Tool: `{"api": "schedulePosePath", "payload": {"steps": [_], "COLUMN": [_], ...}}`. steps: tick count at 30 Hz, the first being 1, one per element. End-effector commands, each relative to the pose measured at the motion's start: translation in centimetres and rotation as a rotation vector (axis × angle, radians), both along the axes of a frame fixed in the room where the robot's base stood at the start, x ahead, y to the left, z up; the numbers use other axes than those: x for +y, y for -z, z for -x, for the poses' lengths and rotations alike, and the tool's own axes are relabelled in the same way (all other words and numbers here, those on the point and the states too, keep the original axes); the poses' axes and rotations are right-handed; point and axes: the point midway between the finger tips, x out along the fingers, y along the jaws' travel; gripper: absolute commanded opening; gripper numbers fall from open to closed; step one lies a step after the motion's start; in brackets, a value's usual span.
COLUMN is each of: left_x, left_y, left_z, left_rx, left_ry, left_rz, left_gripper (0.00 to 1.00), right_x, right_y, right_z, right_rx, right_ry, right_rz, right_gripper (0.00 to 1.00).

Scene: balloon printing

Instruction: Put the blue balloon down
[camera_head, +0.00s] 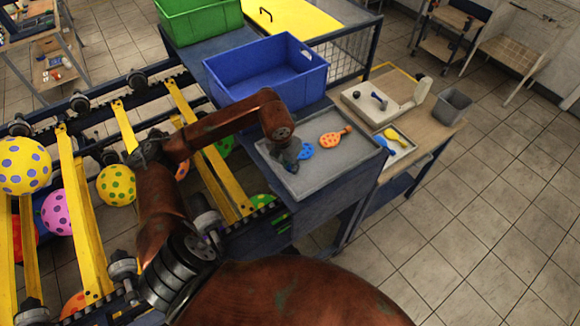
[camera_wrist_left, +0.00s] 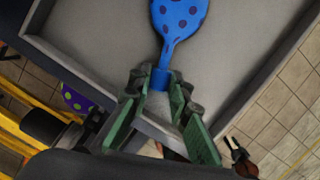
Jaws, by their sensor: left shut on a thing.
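The blue balloon (camera_wrist_left: 180,20) is flat with dark dots. In the left wrist view its neck lies between the fingertips of my left gripper (camera_wrist_left: 160,85), which is shut on it. In the head view the blue balloon (camera_head: 306,151) shows partly beside my left gripper (camera_head: 290,158), over the left part of a grey tray (camera_head: 318,179). I cannot tell whether the balloon touches the tray floor. An orange dotted balloon (camera_head: 333,137) lies in the same tray, to the right.
A blue crate (camera_head: 265,80) and a green crate (camera_head: 200,22) stand behind the tray. A wooden table (camera_head: 430,118) to the right holds a white device (camera_head: 385,105) and a smaller tray with balloons. A yellow-barred rack (camera_head: 215,170) with inflated balloons is at left.

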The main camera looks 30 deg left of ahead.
Motion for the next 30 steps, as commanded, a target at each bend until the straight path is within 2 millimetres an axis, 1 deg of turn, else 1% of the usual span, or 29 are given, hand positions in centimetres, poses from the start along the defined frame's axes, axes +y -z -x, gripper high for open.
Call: {"api": "schedulePosePath", "payload": {"steps": [1, 2, 9, 30], "left_x": [-0.13, -0.14, -0.15, -0.02], "left_y": [1.27, 1.29, 1.39, 0.96], "left_z": [0.62, 0.65, 0.71, 0.68], "left_rx": [0.025, 0.026, 0.029, 0.026], "left_ry": [-0.001, 0.0, 0.0, -0.001], "left_rz": [0.001, 0.001, 0.002, -0.001], "left_gripper": [0.0, 0.18, 0.34, 0.35], "right_x": [-0.01, -0.01, -0.04, -0.3], "right_y": [0.13, 0.12, 0.15, -0.12], "right_z": [0.02, 0.03, 0.05, 0.07], "right_rx": [0.0, 0.0, 0.001, 0.001], "right_ry": [0.0, 0.0, 0.0, -0.001], "right_rz": [0.0, 0.0, 0.0, 0.003], "right_gripper": [0.35, 0.35, 0.35, 0.35]}}
